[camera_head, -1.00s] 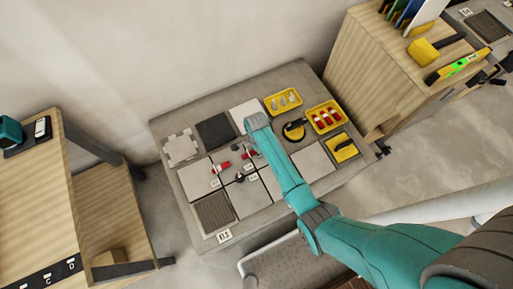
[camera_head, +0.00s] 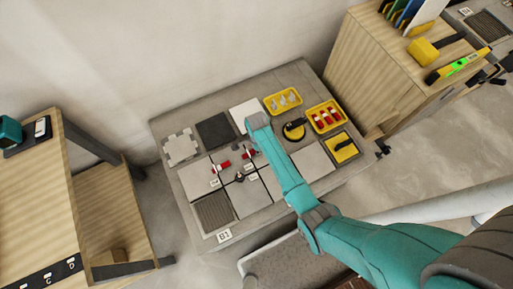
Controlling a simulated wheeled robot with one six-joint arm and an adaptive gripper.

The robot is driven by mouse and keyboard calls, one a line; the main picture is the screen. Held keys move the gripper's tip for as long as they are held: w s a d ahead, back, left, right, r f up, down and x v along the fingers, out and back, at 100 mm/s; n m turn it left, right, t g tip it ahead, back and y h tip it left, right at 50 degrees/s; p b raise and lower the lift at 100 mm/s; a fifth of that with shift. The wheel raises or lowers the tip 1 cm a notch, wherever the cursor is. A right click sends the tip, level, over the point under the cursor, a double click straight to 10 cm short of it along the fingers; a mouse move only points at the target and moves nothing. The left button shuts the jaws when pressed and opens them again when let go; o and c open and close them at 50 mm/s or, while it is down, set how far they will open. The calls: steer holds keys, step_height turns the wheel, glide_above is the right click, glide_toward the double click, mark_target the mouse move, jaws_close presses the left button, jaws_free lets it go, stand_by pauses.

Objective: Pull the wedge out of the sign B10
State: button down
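Light grey tiles (camera_head: 198,178) lie on the low grey platform (camera_head: 167,131), with small white signs (camera_head: 214,183) standing at the joints. The lettering on these small signs is too small to read, so I cannot tell which is B10. One red wedge (camera_head: 222,166) lies by the left joint. Another red piece (camera_head: 251,153) shows near the end of my arm. My gripper (camera_head: 246,151) is low over the tiles by that second red piece, mostly hidden under my wrist. I cannot tell whether its fingers touch or hold anything.
Yellow trays (camera_head: 327,130) with red and grey pieces stand at the platform's right, by a round black-and-yellow tool (camera_head: 294,130). A dark tile (camera_head: 214,130) and a ribbed plate (camera_head: 214,212) lie at the left. Wooden benches (camera_head: 400,85) flank the platform.

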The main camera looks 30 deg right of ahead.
steer(key=shift+d, duration=0.75)
stand_by(0.3)
steer(key=shift+d+r, duration=0.1)
steer(key=shift+d, duration=1.9)
steer(key=shift+r, duration=0.1)
steer(key=shift+r, duration=2.9)
